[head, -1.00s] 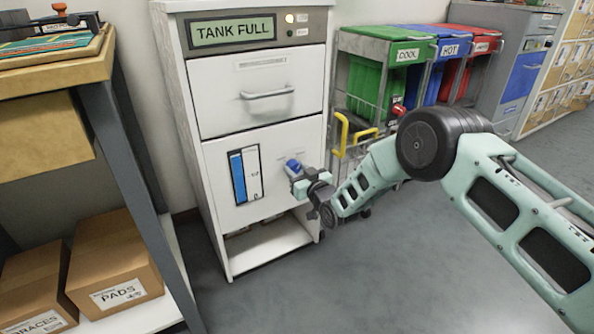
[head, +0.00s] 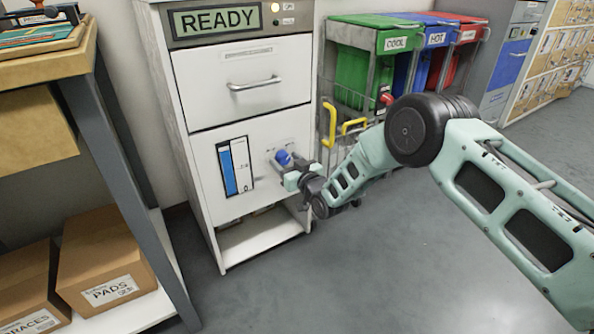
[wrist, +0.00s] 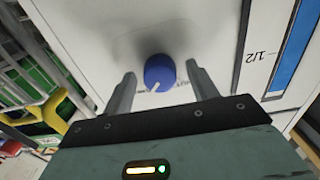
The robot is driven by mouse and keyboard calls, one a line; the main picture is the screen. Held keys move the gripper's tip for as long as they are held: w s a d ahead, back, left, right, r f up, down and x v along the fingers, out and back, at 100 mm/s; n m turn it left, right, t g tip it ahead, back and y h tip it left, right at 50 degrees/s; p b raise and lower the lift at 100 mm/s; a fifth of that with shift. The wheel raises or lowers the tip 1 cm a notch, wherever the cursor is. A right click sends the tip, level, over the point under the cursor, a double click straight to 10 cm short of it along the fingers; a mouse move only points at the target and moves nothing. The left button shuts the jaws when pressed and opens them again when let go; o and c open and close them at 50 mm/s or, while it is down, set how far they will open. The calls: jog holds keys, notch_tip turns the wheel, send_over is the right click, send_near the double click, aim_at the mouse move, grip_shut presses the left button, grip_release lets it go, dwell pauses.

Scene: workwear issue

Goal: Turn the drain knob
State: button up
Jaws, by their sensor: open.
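The blue drain knob (head: 283,157) is on the lower front panel of the white cabinet (head: 262,130), right of a level gauge (head: 235,167) with a blue column. My gripper (head: 288,172) is at the panel in front of the knob. In the wrist view its two fingers (wrist: 160,88) stand apart on either side of the knob, with gaps visible. The cabinet display (head: 216,19) reads READY, and a small light beside it glows.
Green, blue and red bins (head: 368,78) on a rack stand right of the cabinet, with yellow handles (head: 330,127) close to my wrist. A shelf with cardboard boxes (head: 103,262) stands at left. The grey floor in front is clear.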

jog(key=p+v, duration=0.5)
jog(key=v, duration=1.2)
jog(key=shift+d, duration=0.1)
jog(key=s+a+r+g+h, duration=0.35)
jog(key=s+r+g, duration=0.5)
jog(key=r, duration=0.45)
jog(key=s+d+r+g+h+p, duration=0.1)
jog(key=s+d+r+g+h, duration=0.2)
jog(key=s, duration=0.6)
jog(key=s+d+r+n+g+h, duration=0.1)
jog(key=s+d+r, duration=0.4)
jog(key=s, duration=0.5)
jog(key=s+d+r+g+h+p, duration=0.1)
jog(key=s+d+r+g+h, duration=0.15)
jog(key=s+d, duration=0.45)
notch_tip(320, 180, up, 32)
jog(key=s+a+p, duration=0.1)
jog(key=a+p, duration=0.1)
jog(key=p, duration=2.9)
jog(key=shift+s+y+p, duration=0.25)
jog(key=shift+y+p, duration=0.05)
jog(key=shift+f, duration=0.15)
